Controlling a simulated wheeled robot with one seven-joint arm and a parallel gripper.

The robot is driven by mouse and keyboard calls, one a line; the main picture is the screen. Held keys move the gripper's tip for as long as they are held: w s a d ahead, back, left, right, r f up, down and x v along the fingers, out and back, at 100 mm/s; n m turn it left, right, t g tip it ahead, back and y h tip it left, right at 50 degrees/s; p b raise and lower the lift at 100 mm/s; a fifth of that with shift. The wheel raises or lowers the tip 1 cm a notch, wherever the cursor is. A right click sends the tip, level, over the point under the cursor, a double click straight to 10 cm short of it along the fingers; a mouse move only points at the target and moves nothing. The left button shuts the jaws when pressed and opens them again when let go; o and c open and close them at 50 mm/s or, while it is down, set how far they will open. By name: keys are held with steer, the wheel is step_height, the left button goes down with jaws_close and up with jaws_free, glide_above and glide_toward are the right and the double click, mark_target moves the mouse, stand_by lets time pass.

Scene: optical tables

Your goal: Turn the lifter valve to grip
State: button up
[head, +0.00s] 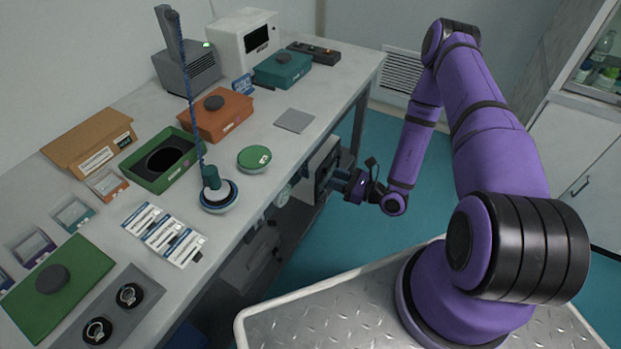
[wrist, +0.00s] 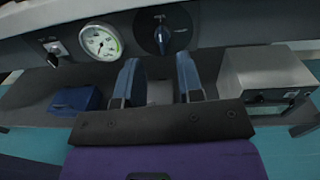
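The lifter valve (wrist: 161,34) is a dark round dial with a blue handle, set in the grey front panel under the table edge. Its handle stands roughly upright in the wrist view, and small marks around the dial are too small to read. My gripper (wrist: 158,82) has two blue fingers spread apart with nothing between them. The fingers point toward the panel, and the valve shows just beyond and between their tips, apparently untouched. In the head view my gripper (head: 333,178) is beside the table's front side, its fingers hard to make out.
A white-faced gauge (wrist: 101,41) and a small switch (wrist: 55,47) sit left of the valve. A grey box (wrist: 265,80) is below right, and a blue box (wrist: 75,100) below left. The tabletop (head: 262,205) carries several coloured boxes. Teal floor lies open beside the table.

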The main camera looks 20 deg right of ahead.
mark_target(308, 172)
steer(key=shift+m+h, duration=0.4)
steer(key=x, duration=0.3)
steer(key=f+x, duration=0.1)
steer(key=x, duration=0.6)
steer(key=shift+s+a+f, duration=0.15)
steer(key=shift+s+f, duration=0.1)
jaws_close()
